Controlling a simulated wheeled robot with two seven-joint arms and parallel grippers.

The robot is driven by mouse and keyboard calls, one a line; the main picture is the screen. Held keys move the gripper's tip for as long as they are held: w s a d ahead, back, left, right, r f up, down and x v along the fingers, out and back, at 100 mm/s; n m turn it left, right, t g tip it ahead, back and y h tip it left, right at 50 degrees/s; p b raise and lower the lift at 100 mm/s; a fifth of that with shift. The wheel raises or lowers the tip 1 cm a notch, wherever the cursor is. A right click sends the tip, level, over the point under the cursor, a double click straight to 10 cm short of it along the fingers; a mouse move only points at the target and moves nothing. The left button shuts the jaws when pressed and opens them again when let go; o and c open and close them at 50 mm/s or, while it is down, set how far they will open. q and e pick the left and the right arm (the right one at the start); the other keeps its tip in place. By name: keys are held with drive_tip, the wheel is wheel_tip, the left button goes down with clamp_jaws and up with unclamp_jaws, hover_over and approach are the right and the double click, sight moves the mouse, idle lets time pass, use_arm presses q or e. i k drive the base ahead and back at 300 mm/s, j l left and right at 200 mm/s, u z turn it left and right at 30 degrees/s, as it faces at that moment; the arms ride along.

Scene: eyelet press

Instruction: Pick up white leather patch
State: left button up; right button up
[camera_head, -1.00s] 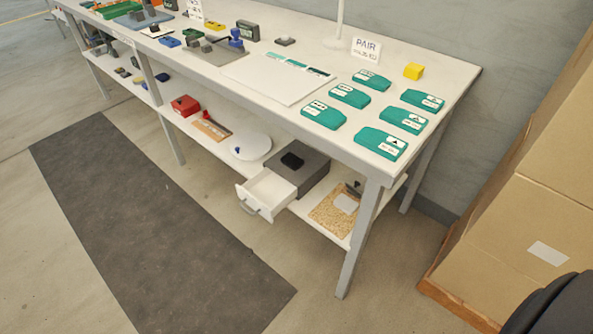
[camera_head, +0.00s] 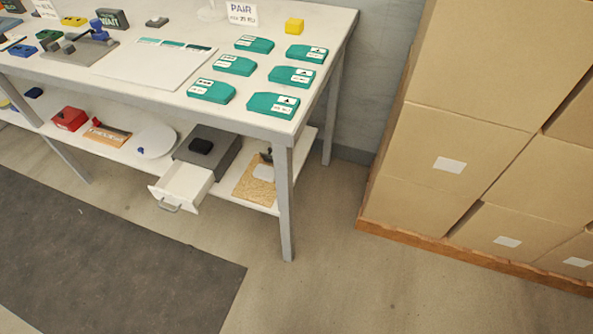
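A small white patch (camera_head: 264,172) lies on a tan cork-like board (camera_head: 256,191) at the right end of the table's lower shelf; I cannot tell for sure that it is leather. A small dark object (camera_head: 267,156) stands just behind it, by the table leg. Neither of my grippers shows in the view.
An open white drawer (camera_head: 182,186) juts from a grey box (camera_head: 222,150) left of the board. Several teal packs (camera_head: 272,104) lie on the white tabletop (camera_head: 330,30). Stacked cardboard boxes (camera_head: 440,130) stand on the right. The floor (camera_head: 330,270) in front is clear.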

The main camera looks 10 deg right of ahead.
sight(262, 172)
drive_tip(key=i+l+u, duration=0.25)
drive_tip(key=i+u, duration=0.15)
drive_tip(key=i+l+u, duration=0.4)
